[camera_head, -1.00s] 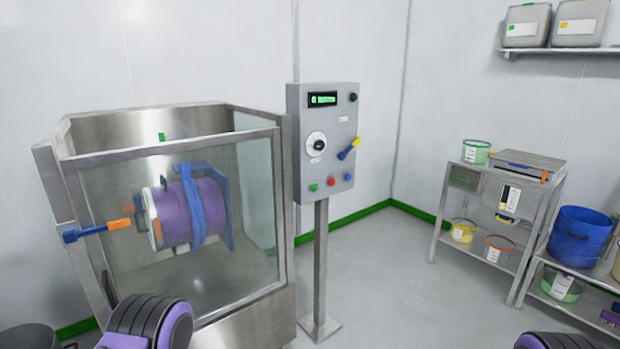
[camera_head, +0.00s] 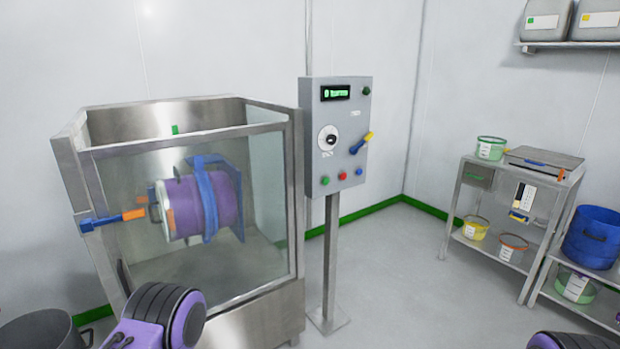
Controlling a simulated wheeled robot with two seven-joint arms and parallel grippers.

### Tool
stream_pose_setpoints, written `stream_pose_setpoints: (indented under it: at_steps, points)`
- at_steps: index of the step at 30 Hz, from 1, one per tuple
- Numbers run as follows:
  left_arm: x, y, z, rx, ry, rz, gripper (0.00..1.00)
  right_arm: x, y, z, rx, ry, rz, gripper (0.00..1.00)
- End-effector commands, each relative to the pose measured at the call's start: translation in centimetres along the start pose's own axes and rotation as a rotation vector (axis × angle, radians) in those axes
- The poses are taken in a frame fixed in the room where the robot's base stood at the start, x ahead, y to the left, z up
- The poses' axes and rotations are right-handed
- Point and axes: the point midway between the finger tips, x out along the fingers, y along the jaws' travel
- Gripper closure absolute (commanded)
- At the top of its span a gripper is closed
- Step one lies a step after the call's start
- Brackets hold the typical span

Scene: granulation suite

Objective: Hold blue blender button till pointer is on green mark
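The grey control box (camera_head: 338,135) stands on a post right of the blender. Its blue button (camera_head: 359,172) is the rightmost of the buttons along the bottom, beside a red button (camera_head: 342,176) and a green one (camera_head: 325,181). Nothing touches the blue button. The blender's purple drum (camera_head: 180,208), with a blue frame (camera_head: 208,195), lies on its side behind the clear guard. A small green mark (camera_head: 175,130) shows above the drum on the enclosure. I cannot make out the pointer clearly. Neither gripper is in view; only parts of my arms show at the bottom edge.
The box also has a lit display (camera_head: 335,92), a round dial (camera_head: 328,138) and a yellow-blue lever (camera_head: 362,142). Metal shelves with tubs stand right. The floor (camera_head: 405,270) between is clear.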

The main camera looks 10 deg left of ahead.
Motion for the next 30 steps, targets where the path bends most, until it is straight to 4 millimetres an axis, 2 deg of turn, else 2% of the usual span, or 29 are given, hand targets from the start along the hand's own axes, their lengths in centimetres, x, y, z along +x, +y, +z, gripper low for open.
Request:
stream_pose_setpoints:
  at_steps: [13,14,15,17,18,30]
  points:
    - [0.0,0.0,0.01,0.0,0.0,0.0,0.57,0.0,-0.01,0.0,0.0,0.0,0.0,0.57]
    - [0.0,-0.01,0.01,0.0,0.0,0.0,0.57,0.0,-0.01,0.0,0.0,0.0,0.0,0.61]
    - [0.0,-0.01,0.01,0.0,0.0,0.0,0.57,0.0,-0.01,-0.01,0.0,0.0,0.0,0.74]
    - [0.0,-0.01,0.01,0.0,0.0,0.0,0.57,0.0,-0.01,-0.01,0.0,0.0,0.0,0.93]
    - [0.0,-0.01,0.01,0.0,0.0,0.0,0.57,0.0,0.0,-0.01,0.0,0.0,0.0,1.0]
    - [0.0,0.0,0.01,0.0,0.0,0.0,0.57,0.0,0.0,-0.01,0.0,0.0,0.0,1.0]
